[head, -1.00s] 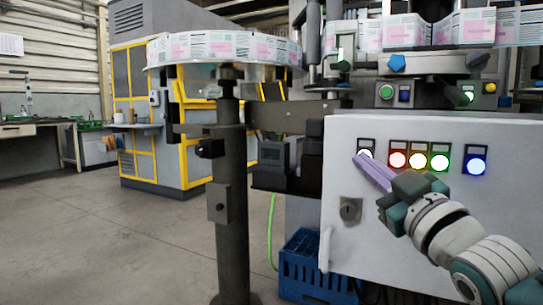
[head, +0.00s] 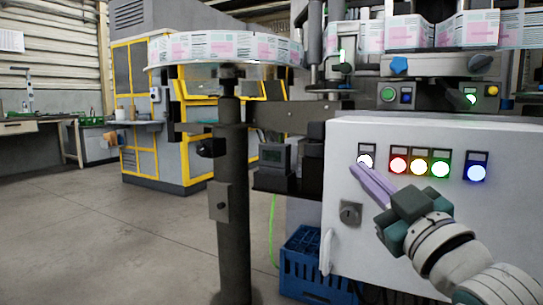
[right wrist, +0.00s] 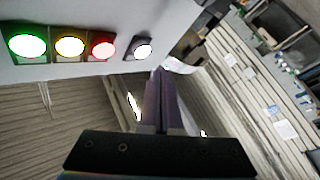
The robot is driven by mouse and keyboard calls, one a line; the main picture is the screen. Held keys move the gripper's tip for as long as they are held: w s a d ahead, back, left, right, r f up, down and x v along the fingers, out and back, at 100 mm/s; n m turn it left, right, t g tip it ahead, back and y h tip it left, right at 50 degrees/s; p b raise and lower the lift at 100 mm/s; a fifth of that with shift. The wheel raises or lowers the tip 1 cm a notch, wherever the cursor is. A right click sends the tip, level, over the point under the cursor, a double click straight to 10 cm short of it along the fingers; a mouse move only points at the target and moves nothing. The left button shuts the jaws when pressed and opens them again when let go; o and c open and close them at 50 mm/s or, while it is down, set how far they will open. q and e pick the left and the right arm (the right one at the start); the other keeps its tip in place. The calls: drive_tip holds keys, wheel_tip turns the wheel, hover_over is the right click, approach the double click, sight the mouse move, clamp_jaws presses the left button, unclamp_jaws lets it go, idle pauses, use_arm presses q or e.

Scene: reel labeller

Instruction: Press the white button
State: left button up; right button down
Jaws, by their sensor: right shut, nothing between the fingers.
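The white button (head: 366,161) is the leftmost in a row of lit buttons on the front of the grey-white control box. In the right wrist view the white button (right wrist: 142,50) shows just above and left of the fingertips. My right gripper (head: 363,169) is shut and empty, with its purple fingers pointing up and left at the white button. Its tips overlap the button's lower edge in the head view; I cannot tell whether they touch. In the right wrist view the shut fingers (right wrist: 160,72) end a little short of the button in the picture. My left gripper is not in view.
A red button (head: 398,166), an amber button (head: 419,167), a green button (head: 440,169) and a blue button (head: 476,172) sit right of the white one. A key lock (head: 350,212) is below. A blue crate (head: 304,262) stands on the floor left of the box.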

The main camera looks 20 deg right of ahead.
drive_tip(key=s+a, duration=0.1)
drive_tip(key=s+a+p, duration=0.1)
drive_tip(key=shift+s+a, duration=0.2)
drive_tip(key=shift+a, duration=0.2)
idle(0.6)
